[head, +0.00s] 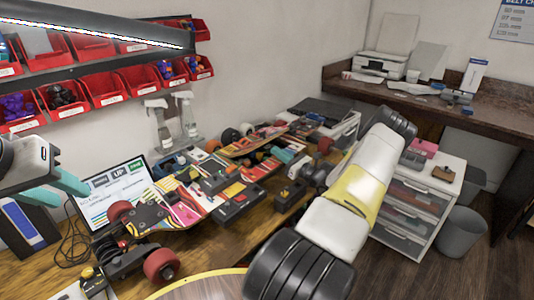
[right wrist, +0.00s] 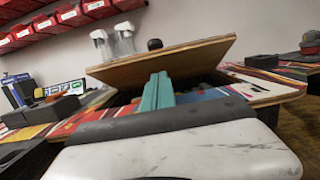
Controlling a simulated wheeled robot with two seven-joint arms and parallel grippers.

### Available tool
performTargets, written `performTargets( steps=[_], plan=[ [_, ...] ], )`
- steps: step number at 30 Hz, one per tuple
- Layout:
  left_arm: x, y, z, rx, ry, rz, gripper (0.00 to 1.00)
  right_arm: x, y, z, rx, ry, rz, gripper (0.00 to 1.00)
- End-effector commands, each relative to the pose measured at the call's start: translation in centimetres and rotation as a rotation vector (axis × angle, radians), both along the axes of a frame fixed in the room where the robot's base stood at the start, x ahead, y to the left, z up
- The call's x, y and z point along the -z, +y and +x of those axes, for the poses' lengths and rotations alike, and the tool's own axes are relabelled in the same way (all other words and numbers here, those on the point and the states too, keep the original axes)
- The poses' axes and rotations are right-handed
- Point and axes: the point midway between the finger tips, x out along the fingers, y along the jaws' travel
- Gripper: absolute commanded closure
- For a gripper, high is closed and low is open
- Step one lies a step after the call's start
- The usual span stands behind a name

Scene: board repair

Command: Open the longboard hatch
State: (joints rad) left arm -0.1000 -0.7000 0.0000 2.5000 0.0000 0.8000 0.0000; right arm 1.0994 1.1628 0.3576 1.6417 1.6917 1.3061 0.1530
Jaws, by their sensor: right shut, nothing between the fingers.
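The longboard (head: 178,206) lies on the wooden bench with its colourful deck up and red wheels at its near end. In the right wrist view the hatch (right wrist: 165,62), a thin wooden panel, stands tilted up over a dark opening. In the head view a raised colourful panel (head: 250,143) looks like this hatch. My right gripper (right wrist: 157,92) has its teal fingers together and empty, at the opening under the hatch's near edge. Whether they touch the panel I cannot tell. My left gripper (head: 62,188) is at the far left, open and empty, away from the longboard.
Spray bottles (head: 187,115) stand near the wall, under red bins (head: 105,88). Black box-like parts (head: 238,200) crowd the bench beside the deck. A white drawer unit (head: 408,205) stands right of my right arm.

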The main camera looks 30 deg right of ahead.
Motion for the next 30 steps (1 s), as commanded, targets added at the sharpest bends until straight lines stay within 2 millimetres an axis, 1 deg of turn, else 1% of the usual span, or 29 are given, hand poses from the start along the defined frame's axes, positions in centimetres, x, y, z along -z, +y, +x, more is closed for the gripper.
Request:
performTargets(
  steps=[1, 6, 10, 23, 26, 30],
  plan=[
    [0.0, 0.0, 0.0, 0.0, 0.0, 0.0, 0.64, -0.9, 0.1, 0.4, 0.0, -0.002, -0.003, 1.0],
    [0.0, 0.0, 0.0, 0.0, 0.0, 0.0, 0.64, -2.2, 0.5, 1.2, 0.0, 0.0, -0.001, 1.0],
    [0.0, 0.0, 0.0, 0.0, 0.0, 0.0, 0.64, -2.5, 0.6, 1.4, 0.0, -0.001, -0.002, 1.0],
    [0.0, 0.0, 0.0, 0.0, 0.0, 0.0, 0.64, -2.8, 0.6, 1.5, 0.0, 0.007, -0.006, 1.0],
    [0.0, 0.0, 0.0, 0.0, 0.0, 0.0, 0.64, -3.2, 0.7, 1.6, 0.0, 0.028, -0.016, 1.0],
    [0.0, 0.0, 0.0, 0.0, 0.0, 0.0, 0.64, -4.2, 0.8, 2.0, -0.001, 0.084, -0.042, 1.0]
  ],
)
